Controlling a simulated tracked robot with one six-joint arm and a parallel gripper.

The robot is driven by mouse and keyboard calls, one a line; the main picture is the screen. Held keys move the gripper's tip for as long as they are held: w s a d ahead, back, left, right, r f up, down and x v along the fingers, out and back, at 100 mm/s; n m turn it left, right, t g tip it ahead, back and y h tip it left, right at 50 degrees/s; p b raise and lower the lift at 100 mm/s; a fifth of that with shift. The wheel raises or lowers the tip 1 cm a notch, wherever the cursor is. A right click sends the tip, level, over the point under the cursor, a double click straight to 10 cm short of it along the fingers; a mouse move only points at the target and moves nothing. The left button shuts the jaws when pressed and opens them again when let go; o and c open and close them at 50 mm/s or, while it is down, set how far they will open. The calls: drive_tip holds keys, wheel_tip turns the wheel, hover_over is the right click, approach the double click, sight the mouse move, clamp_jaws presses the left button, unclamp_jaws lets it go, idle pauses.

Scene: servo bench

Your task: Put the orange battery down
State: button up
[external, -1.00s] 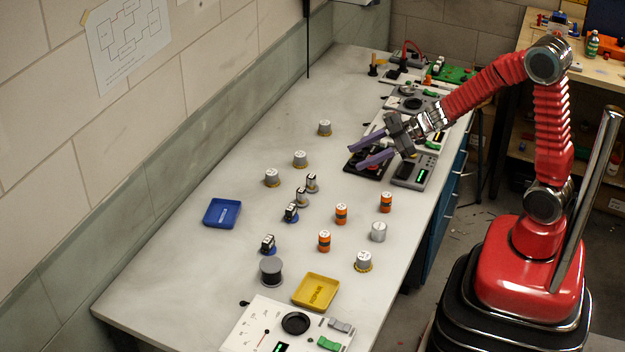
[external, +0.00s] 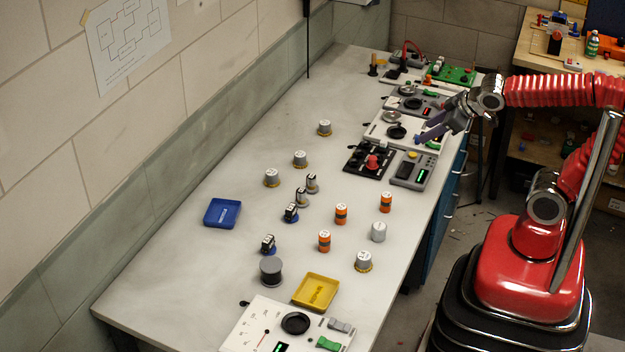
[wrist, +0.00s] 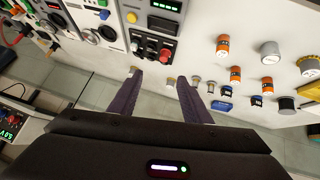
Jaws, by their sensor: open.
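Several orange batteries with dark bands stand upright on the bench: one at the right (external: 386,202), one left of it (external: 341,213) and one nearer the front (external: 324,240). They also show in the wrist view, the topmost one (wrist: 222,45) clear of my fingers. My gripper (external: 424,138) is open with nothing between its purple fingers. It is above the panels at the right edge of the bench, well away from the batteries. In the wrist view the two fingers (wrist: 159,76) are spread apart.
A blue tray (external: 236,205) and a yellow tray (external: 333,281) sit on the bench. Grey cylinders, such as one (external: 378,232), stand around the batteries. A black panel with a red knob (external: 372,162) and a grey meter (external: 424,177) lie near my gripper. The bench's front left is clear.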

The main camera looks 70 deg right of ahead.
drive_tip(key=s+a+f+g+y, duration=0.1)
drive_tip(key=s+a+g+y, duration=0.1)
drive_tip(key=s+a, duration=0.4)
drive_tip(key=s, duration=0.4)
drive_tip(key=shift+f, duration=0.15)
drive_tip(key=shift+o, duration=0.4)
idle(1.0)
drive_tip(key=shift+m, duration=0.3)
